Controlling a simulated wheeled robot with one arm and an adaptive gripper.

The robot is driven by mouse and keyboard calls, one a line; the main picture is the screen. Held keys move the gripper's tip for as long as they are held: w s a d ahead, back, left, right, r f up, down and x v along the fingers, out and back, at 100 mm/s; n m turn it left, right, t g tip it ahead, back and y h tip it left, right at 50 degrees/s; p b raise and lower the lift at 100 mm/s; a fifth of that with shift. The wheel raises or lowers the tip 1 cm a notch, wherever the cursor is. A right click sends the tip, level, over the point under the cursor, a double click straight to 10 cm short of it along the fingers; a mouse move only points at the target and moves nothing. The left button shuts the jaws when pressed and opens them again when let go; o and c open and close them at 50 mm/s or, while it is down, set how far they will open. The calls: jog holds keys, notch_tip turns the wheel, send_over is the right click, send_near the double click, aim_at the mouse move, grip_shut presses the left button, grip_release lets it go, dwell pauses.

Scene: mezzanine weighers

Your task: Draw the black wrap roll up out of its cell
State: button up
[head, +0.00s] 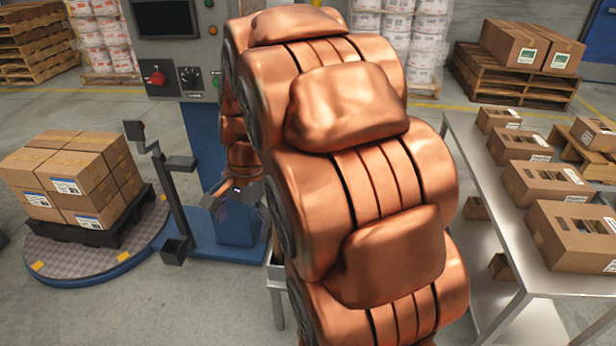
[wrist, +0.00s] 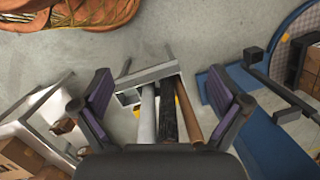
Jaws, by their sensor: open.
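In the wrist view the black wrap roll (wrist: 167,115) stands in a grey metal rack (wrist: 150,74), between a white roll (wrist: 147,115) and a brown roll (wrist: 189,117). My gripper (wrist: 158,80) is open, with one purple-padded finger on each side of the rack and rolls. It appears apart from them and holds nothing. In the head view my gripper (head: 228,194) shows small at the left of my copper arm.
A blue wrapping machine (head: 205,135) with a round turntable (head: 75,250) bearing stacked cartons stands at the left. A metal table (head: 505,225) with several cartons stands at the right. Wooden pallets are behind. Bare floor shows around the rack in the wrist view.

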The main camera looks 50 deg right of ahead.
jog(key=w+d+f+m+t+b, duration=0.1)
jog(key=w+d+f+m, duration=0.1)
jog(key=d+m, duration=0.3)
jog(key=w+d+f+m+t+b, duration=0.1)
jog(key=w+d+f+m, duration=0.2)
jog(key=d, duration=1.1)
jog(key=w+d+f+m+t+b, duration=0.1)
jog(key=w+d+f+m, duration=0.2)
jog(key=d+m, duration=0.4)
jog(key=shift+w+d+f+m+t, duration=0.1)
jog(key=shift+w+d+m+t, duration=0.15)
jog(key=shift+d, duration=0.5)
jog(key=shift+w+d+f+m+t, duration=0.15)
jog(key=shift+w+d, duration=0.15)
jog(key=shift+d, duration=0.5)
jog(key=x, duration=0.7)
jog(key=shift+f+p, duration=0.3)
jog(key=shift+p, duration=0.05)
jog(key=shift+c, duration=0.2)
grip_shut()
notch_tip(320, 180, up, 13)
jog(key=p, duration=1)
jog(key=shift+w+r, duration=0.1)
